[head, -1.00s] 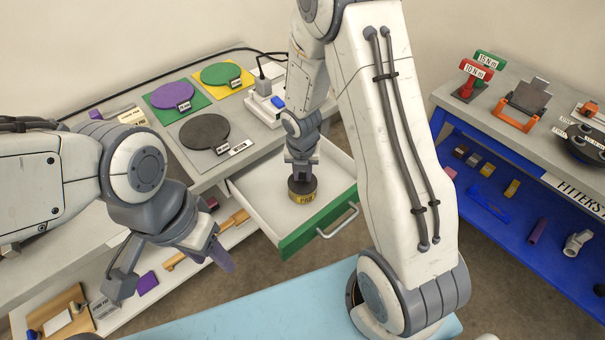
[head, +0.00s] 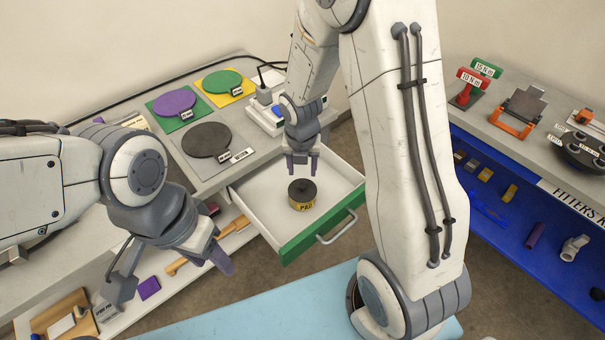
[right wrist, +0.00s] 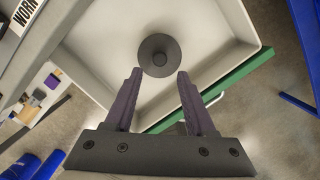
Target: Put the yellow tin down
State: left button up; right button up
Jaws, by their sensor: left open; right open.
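The yellow tin (head: 302,196), with a dark top and a yellow label band, stands upright on the floor of the open drawer (head: 262,180). Its dark round top (right wrist: 159,55) also shows in the right wrist view, ahead of the fingertips. My right gripper (head: 301,168) is open and empty, above and behind the tin and apart from it; its purple fingers (right wrist: 158,75) are spread in the right wrist view. My left gripper (head: 172,275) is open and empty at the lower left, away from the drawer.
The drawer has a green front (head: 322,228) with a metal handle. Purple (head: 175,103), green (head: 222,82) and dark (head: 206,139) discs lie on the bench behind. A blue shelf unit (head: 520,225) stands at the right. A light blue surface (head: 250,308) is in front.

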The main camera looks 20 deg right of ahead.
jog(key=s+a+r+m+y, duration=0.1)
jog(key=s+a+r+m, duration=0.9)
jog(key=r+m, duration=0.1)
jog(key=s+a+r+m, duration=0.1)
jog(key=s+r+m, duration=0.1)
jog(key=s+m, duration=0.4)
jog(key=s+a+r+m+g, duration=0.1)
jog(key=s+a+m, duration=0.1)
jog(key=s+m, duration=0.4)
jog(key=shift+s+a+r+m+g+y, duration=0.3)
jog(key=shift+s+r+m+y, duration=0.1)
jog(key=shift+s, duration=0.05)
